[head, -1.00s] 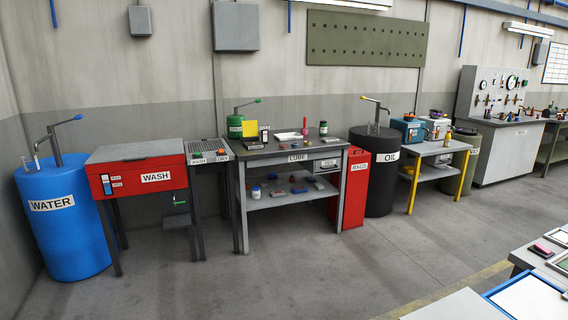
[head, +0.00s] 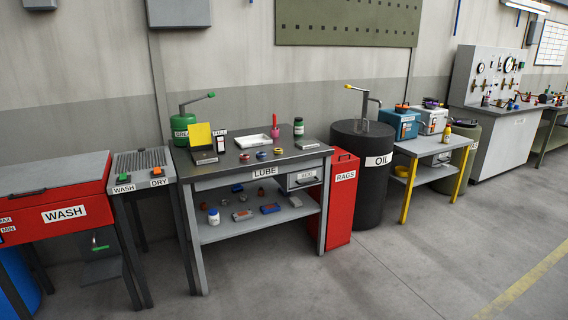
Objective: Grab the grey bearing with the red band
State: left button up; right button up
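Several small ring-shaped parts lie near the front of the lube table's top (head: 225,171). One reddish-brown ring (head: 244,156) is at the left, a ring with blue (head: 261,155) is in the middle, and a reddish-yellow ring (head: 277,150) is at the right. They are too small for me to tell which, if any, is the grey bearing with the red band. Small grey parts (head: 243,198) also lie on the table's lower shelf. Neither of my grippers is in view.
The red wash cabinet (head: 85,212) and a wash/dry stand (head: 146,180) are left of the lube table. A red rags bin (head: 342,200) and the black oil drum (head: 362,185) are right of it. The floor in front (head: 330,285) is clear.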

aim_at(244, 157)
jog(key=i, duration=2.8)
